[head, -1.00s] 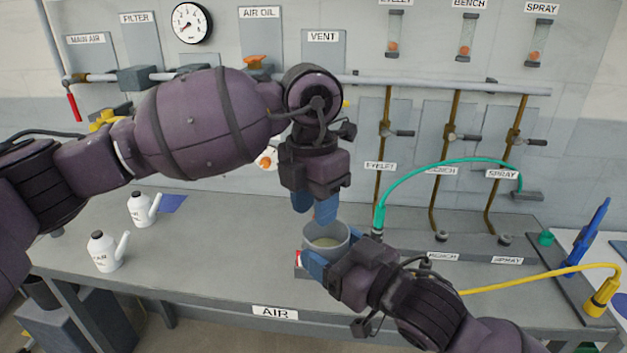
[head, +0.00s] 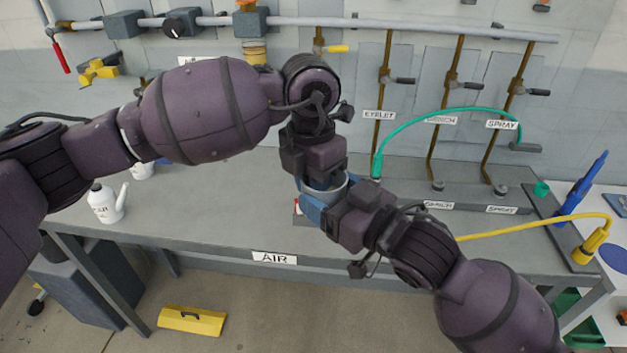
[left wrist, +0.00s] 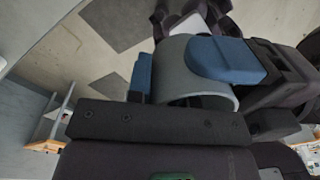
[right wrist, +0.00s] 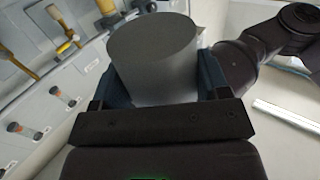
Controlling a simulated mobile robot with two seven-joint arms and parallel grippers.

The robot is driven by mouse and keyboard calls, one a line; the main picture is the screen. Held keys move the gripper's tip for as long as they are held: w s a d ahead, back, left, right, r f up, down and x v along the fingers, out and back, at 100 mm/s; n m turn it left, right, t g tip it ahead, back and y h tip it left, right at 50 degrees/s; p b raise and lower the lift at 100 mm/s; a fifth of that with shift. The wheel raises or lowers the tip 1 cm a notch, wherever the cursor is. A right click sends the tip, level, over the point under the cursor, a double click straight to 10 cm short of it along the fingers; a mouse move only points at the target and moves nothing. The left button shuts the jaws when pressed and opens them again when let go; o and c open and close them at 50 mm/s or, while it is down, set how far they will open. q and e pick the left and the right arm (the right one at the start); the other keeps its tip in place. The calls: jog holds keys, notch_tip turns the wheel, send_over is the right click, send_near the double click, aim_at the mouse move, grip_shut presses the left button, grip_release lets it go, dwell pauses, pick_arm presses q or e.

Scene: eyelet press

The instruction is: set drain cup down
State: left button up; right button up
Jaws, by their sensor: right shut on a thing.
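The drain cup (head: 341,188) is a grey round cup, largely hidden by both hands in the head view. It shows clearly in the right wrist view (right wrist: 158,62), between the blue fingers of my right gripper (right wrist: 163,80). My right gripper (head: 318,208) is shut on the cup. My left gripper (head: 320,184) points down right over the cup's mouth. I cannot tell whether the cup touches the bench.
The grey bench (head: 200,215) has free room at left, near a white oil can (head: 108,203). A green hose (head: 440,112) arches behind the hands. A yellow hose (head: 520,228) and a blue tool (head: 588,190) are at right. Pipes and valves line the wall.

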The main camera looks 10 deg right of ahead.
pick_arm(q)
grip_shut()
pick_arm(e)
jog(key=o, duration=1)
